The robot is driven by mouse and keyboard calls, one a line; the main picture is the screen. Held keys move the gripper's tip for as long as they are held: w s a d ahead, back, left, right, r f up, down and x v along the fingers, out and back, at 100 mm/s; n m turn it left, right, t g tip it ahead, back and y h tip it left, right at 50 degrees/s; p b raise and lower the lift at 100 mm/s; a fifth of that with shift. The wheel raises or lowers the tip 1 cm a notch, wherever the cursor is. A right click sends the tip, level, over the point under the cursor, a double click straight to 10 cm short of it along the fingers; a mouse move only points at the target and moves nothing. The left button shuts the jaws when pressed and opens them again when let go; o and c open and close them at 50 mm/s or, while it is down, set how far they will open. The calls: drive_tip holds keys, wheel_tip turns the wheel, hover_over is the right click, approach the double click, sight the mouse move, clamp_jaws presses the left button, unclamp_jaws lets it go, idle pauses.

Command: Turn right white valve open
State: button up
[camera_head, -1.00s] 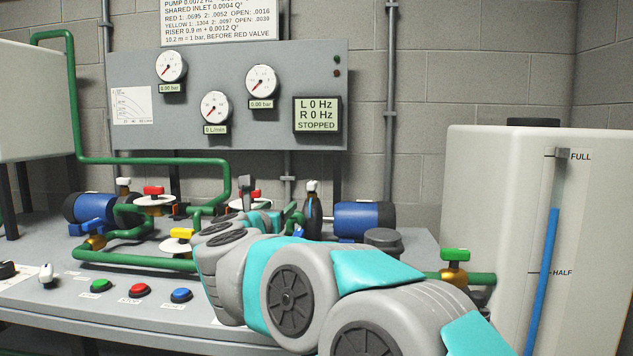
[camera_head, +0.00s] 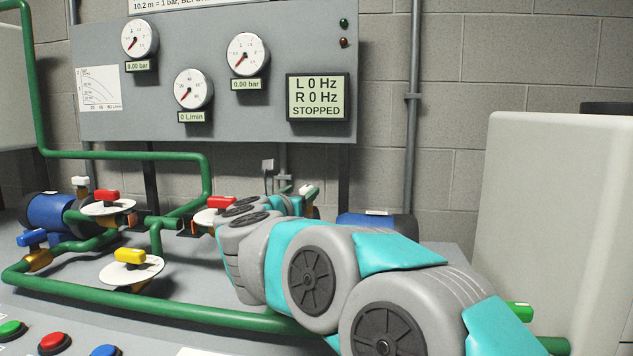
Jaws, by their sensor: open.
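The right white valve (camera_head: 308,191) shows its white handle just beyond the far end of my arm, at the middle of the picture. Its lower body is largely hidden behind the arm. My arm reaches from the lower right toward it. My gripper cannot be made out, as the arm's own links cover the arm's end. I cannot tell whether it touches the valve. Another white valve (camera_head: 80,182) stands at the far left, above a blue pump.
Red valves (camera_head: 107,196) and (camera_head: 214,202), a yellow valve (camera_head: 130,256) and a blue valve (camera_head: 32,237) sit along green pipes. A display (camera_head: 318,97) reads 0 Hz for L and R and STOPPED. A pale tank (camera_head: 545,200) stands at right; a green valve (camera_head: 521,311) is partly hidden.

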drive_tip(key=shift+p+x, duration=0.85)
drive_tip(key=shift+x, duration=2.95)
clamp_jaws()
